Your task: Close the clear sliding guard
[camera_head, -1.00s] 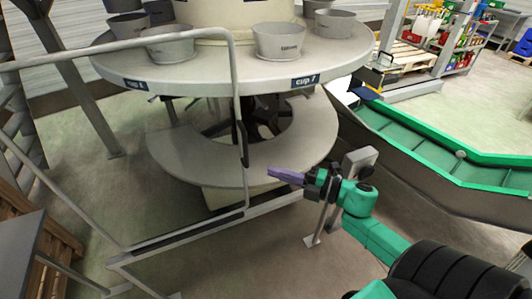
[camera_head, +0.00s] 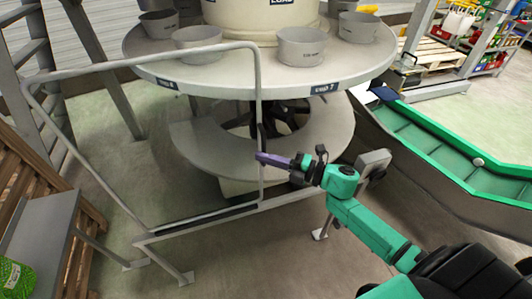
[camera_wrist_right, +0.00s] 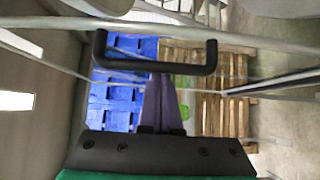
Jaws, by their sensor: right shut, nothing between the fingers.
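The clear sliding guard has a grey tube frame (camera_head: 258,85) and stands in front of the round cup table. Its see-through pane shows the table and floor behind. A black bar handle (camera_head: 262,131) is on its right upright. In the right wrist view the handle (camera_wrist_right: 155,58) spans the picture just beyond my fingers. My right gripper (camera_head: 261,157) is shut and empty, its purple fingers pointing left at the right upright, near the handle's lower end. In the wrist view my right gripper (camera_wrist_right: 160,82) has its tips close to the handle bar; contact is unclear. My left gripper is out of view.
The round table (camera_head: 230,85) with several grey cups stands behind the guard. A green-edged conveyor chute (camera_head: 450,160) is at right. Below the guard runs a grey rail (camera_head: 215,220) on legs. A wooden crate (camera_head: 30,165) is at left; the wrist view shows blue crates (camera_wrist_right: 120,100).

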